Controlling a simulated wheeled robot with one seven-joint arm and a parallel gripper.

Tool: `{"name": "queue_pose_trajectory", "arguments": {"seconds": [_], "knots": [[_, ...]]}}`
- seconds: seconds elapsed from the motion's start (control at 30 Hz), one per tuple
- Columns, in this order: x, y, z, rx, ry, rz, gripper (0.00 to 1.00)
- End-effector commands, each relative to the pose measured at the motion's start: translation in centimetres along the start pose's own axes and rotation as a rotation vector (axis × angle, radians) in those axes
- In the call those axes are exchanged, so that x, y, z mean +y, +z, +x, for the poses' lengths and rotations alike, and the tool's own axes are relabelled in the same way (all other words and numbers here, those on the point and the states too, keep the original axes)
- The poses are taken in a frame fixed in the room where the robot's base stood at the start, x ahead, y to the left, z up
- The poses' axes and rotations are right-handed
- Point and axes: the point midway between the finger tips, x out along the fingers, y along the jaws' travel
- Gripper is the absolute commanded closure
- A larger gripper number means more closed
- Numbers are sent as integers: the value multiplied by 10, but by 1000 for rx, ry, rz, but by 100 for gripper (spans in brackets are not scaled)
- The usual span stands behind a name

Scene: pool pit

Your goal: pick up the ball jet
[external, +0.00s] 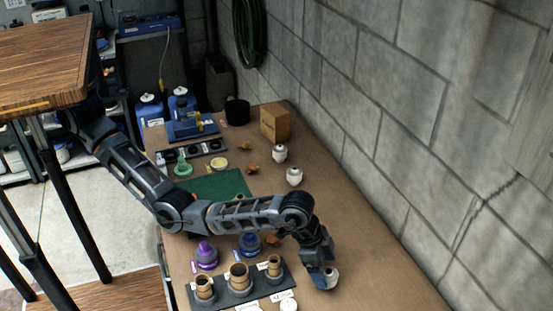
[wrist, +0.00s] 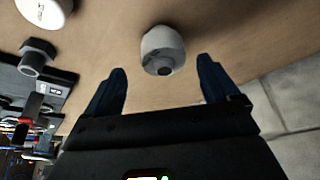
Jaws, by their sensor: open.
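A white rounded fitting with a dark round opening, which looks like the ball jet (wrist: 162,48), lies on the brown bench top in the wrist view. It also shows in the external view (external: 332,275), partly hidden by my gripper. My gripper (wrist: 161,66) is open, with one blue finger to each side of the fitting. The fitting is between or just beyond the fingertips, with gaps on both sides. In the external view my gripper (external: 325,280) points down at the bench near its front right part.
A dark rack (external: 250,294) with several brown cylindrical fittings stands left of my gripper. Purple (external: 206,256) and blue (external: 250,244) fittings sit behind it. Two similar white fittings (external: 280,152) (external: 294,176) stand farther back. A block wall (external: 400,180) bounds the right side.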

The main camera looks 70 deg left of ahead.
Motion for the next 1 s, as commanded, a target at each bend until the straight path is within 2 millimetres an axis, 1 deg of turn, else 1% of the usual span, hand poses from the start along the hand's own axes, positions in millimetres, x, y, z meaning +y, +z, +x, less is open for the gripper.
{"name": "queue_pose_trajectory", "arguments": {"seconds": [0.2, 0.3, 0.4, 0.6, 1.0], "knots": [[-5, 3, 31, -2, 0, 1, 12], [-5, 3, 41, -1, -1, 1, 12], [-5, 3, 44, 0, -1, 0, 12], [-5, 3, 45, 1, -1, 0, 12], [-5, 3, 44, 1, -1, 0, 51]]}}
